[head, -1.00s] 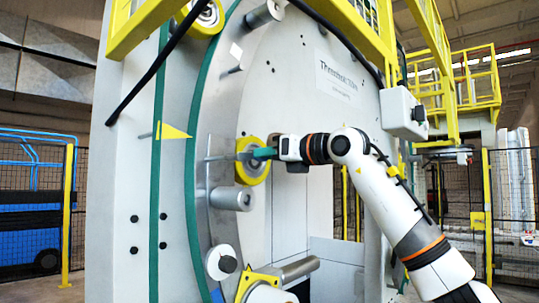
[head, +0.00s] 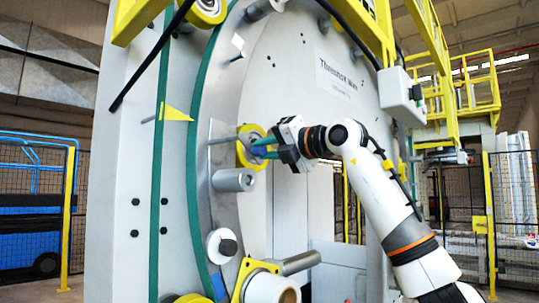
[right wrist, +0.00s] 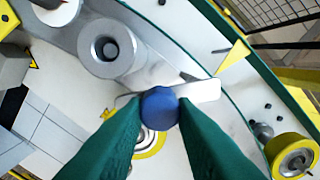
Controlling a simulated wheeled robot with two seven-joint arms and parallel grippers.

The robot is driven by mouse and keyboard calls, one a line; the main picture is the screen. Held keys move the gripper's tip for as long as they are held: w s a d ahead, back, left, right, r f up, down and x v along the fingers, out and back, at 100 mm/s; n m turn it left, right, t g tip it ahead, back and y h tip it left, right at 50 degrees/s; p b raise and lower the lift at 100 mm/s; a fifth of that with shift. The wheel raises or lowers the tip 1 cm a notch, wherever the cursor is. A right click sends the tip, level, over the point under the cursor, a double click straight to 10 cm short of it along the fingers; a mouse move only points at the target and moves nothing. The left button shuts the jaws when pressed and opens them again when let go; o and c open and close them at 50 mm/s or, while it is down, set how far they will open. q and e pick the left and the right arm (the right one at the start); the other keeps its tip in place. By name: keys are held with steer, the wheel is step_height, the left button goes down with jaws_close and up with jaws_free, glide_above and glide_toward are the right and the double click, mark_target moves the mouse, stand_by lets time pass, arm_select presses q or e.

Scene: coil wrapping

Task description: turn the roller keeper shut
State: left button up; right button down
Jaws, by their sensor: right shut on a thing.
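The roller keeper (right wrist: 203,90) is a pale flat bar. In the right wrist view it runs right from a round blue knob (right wrist: 159,107), with its near end hidden behind the knob and fingers. The green fingers of my right gripper (right wrist: 159,112) are shut on the knob, one on each side. A yellow-rimmed roller (right wrist: 151,144) lies behind them, partly covered. In the head view this yellow roller (head: 243,157) is on the ring face, and my right gripper (head: 261,148) reaches it from the right. My left gripper is not in view.
A grey cylinder (head: 233,180) sticks out just below the roller, also in the right wrist view (right wrist: 110,47). A yellow pointer flag (head: 176,112) stands to the left. A green belt (head: 193,150) runs along the ring. A yellow bracket (head: 247,270) is lower down.

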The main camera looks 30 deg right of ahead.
steer(key=m+b, duration=0.1)
steer(key=a+f+m+b, duration=0.1)
steer(key=m, duration=0.1)
steer(key=shift+s+f+m, duration=0.15)
steer(key=shift+m, duration=0.15)
steer(key=shift+s+a+f+m+b, duration=0.1)
steer(key=shift+a+m+b, duration=0.1)
steer(key=shift+m+b, duration=0.4)
steer(key=shift+s+a+f+m+b, duration=0.15)
steer(key=shift+m+b, duration=0.25)
steer(key=shift+m, duration=0.4)
steer(key=shift+w+a, duration=0.1)
steer(key=shift+w, duration=0.05)
steer(key=c, duration=1.2)
jaws_free()
steer(key=shift+r, duration=0.1)
steer(key=shift+o, duration=0.2)
steer(key=b+v, duration=0.4)
steer(key=v, duration=0.8)
steer(key=shift+b, duration=0.3)
